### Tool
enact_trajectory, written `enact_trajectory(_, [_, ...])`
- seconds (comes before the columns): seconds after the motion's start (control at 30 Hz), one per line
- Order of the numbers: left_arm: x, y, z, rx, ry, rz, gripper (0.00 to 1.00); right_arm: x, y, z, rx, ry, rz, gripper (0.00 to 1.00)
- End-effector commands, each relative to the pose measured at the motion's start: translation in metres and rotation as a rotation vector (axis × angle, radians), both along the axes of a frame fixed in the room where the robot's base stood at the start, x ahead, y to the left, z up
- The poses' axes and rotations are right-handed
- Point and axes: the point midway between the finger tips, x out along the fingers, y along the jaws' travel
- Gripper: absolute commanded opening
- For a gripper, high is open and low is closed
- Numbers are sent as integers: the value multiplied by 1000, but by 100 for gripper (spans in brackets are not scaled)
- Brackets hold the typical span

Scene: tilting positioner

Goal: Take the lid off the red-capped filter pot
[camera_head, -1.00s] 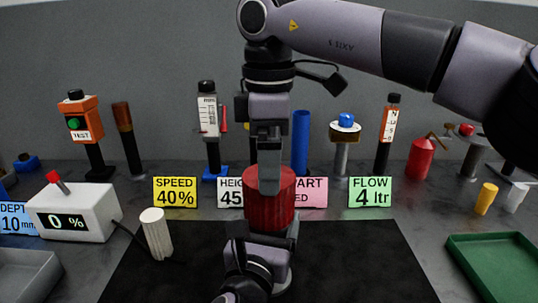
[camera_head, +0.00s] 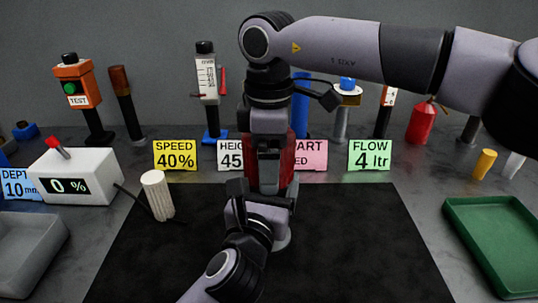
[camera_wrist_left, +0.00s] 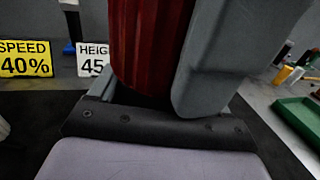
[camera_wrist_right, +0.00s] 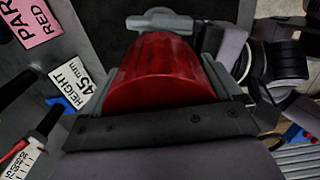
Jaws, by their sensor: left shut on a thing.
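The red filter pot (camera_head: 286,172) stands at the middle back of the black mat, mostly hidden by my two grippers in the head view. Its ribbed red side fills the gap between the fingers in the left wrist view (camera_wrist_left: 145,45). My left gripper (camera_head: 262,195) comes in low from the front and is shut on the pot. My right gripper (camera_head: 268,158) points down from above at the red cap. In the right wrist view the rounded red cap (camera_wrist_right: 160,75) lies between its fingers; whether they press on it is unclear. The seam between cap and body is hidden.
Signs, including SPEED (camera_head: 175,155) and FLOW (camera_head: 369,156), line the back. A green tray (camera_head: 495,245) is at right. The black mat (camera_head: 360,245) is clear around the pot.

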Motion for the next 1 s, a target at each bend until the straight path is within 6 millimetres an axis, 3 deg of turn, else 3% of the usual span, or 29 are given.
enact_trajectory(0.03, [0, 0, -1, 1, 2, 0, 0, 0, 0, 0, 0, 0, 0, 74])
enact_trajectory(0.1, [0, 0, -1, 1, 2, 0, 0, 0, 0, 0, 0, 0, 0, 52])
enact_trajectory(0.37, [0, 0, -1, 2, 1, 0, 0, 0, 0, 1, 1, 1, 107, 52])
enact_trajectory(1.0, [-1, 0, -1, 3, 2, -1, 0, 0, 1, 2, 2, -2, 1124, 52])
